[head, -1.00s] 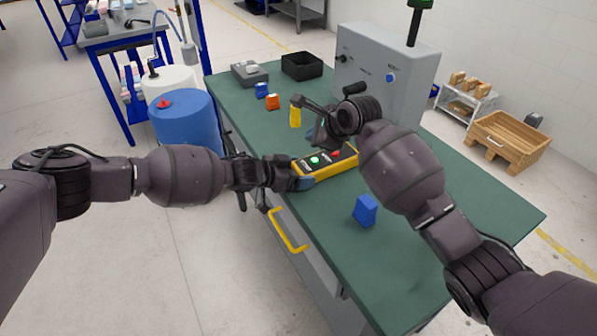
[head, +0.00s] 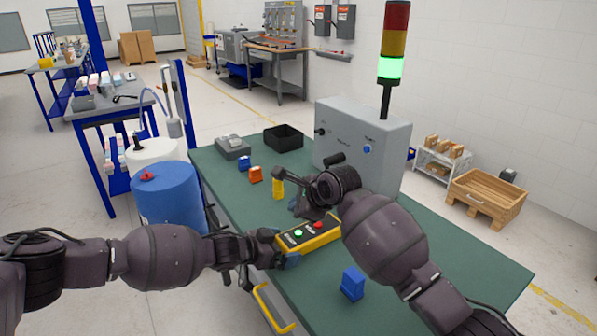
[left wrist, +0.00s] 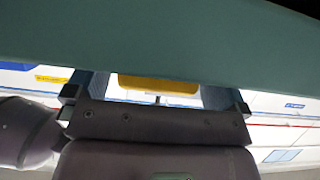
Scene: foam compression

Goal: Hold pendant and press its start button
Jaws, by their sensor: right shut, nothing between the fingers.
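The yellow pendant (head: 322,237) has a dark face with a lit green button (head: 298,232) and a red button (head: 318,225). It is at the left edge of the green table. My left gripper (head: 284,250) is at its near left end. My right gripper (head: 300,207) is shut and empty just behind the pendant, above the table. Its fingertips are partly hidden by its own wrist.
A grey control box (head: 362,150) with a green-lit signal tower (head: 390,68) stands behind. A blue drum (head: 168,200) stands left.

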